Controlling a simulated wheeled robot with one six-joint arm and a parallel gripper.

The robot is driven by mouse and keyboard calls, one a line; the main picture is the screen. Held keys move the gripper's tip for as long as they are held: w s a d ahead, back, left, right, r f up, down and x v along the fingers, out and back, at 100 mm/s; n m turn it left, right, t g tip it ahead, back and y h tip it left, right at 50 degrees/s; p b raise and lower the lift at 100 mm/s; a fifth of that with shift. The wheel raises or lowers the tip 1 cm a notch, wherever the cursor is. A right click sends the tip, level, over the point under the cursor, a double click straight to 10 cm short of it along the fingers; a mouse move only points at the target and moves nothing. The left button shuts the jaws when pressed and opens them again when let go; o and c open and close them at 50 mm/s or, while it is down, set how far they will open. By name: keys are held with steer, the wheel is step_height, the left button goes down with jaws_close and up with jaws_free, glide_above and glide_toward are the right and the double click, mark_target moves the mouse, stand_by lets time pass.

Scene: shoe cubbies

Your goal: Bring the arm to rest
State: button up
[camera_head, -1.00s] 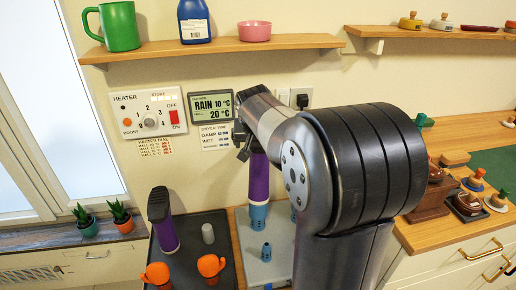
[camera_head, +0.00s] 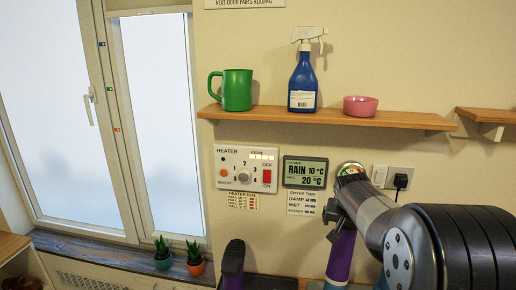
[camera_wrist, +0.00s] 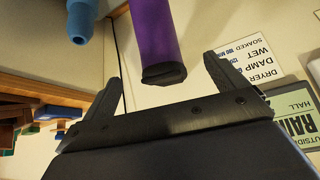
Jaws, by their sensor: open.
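The purple tube (camera_wrist: 158,35) with a dark end shows between and beyond the fingers. A gap shows on both sides of it, so it is not held.
A shelf (camera_head: 325,120) holds a green mug (camera_head: 237,90), a blue spray bottle (camera_head: 303,82) and a pink bowl (camera_head: 360,106). A heater panel (camera_head: 246,169) and display (camera_head: 305,172) are on the wall. A second purple tube with a dark top (camera_head: 232,262) stands lower left. Potted plants (camera_head: 162,258) line the sill.

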mark_target(346, 227)
steer(key=x, duration=0.4)
steer(key=shift+w+f, duration=0.15)
steer(key=shift+f, duration=0.1)
steer(key=shift+w+d, duration=0.15)
steer(key=shift+r+p, duration=0.4)
steer(key=shift+r, duration=0.05)
